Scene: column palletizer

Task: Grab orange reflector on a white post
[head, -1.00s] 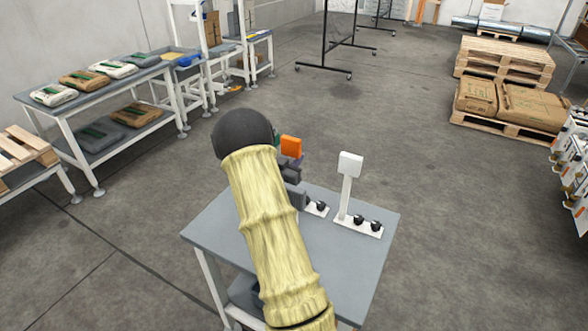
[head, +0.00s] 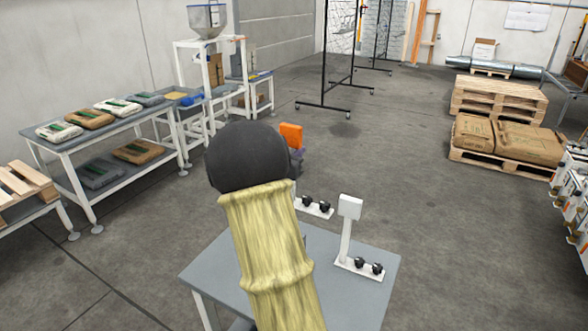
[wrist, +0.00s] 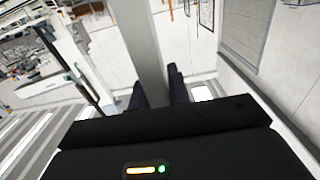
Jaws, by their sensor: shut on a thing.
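The orange reflector (head: 291,135) shows just right of my arm's dark rounded joint in the head view. Its white base (head: 316,208) with black knobs shows lower down, clear of the table top. My arm hides most of its post in that view. In the wrist view the white post (wrist: 143,45) stands between the two dark fingers of my gripper (wrist: 157,92), which is shut on it. The reflector's face cannot be made out in the wrist view.
A similar white post with a white plate (head: 350,206) stands on the grey table (head: 385,287), its base with black knobs near the right side. Open floor lies beyond the table. A bench with bags (head: 150,112) is at left, pallets (head: 500,100) at right.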

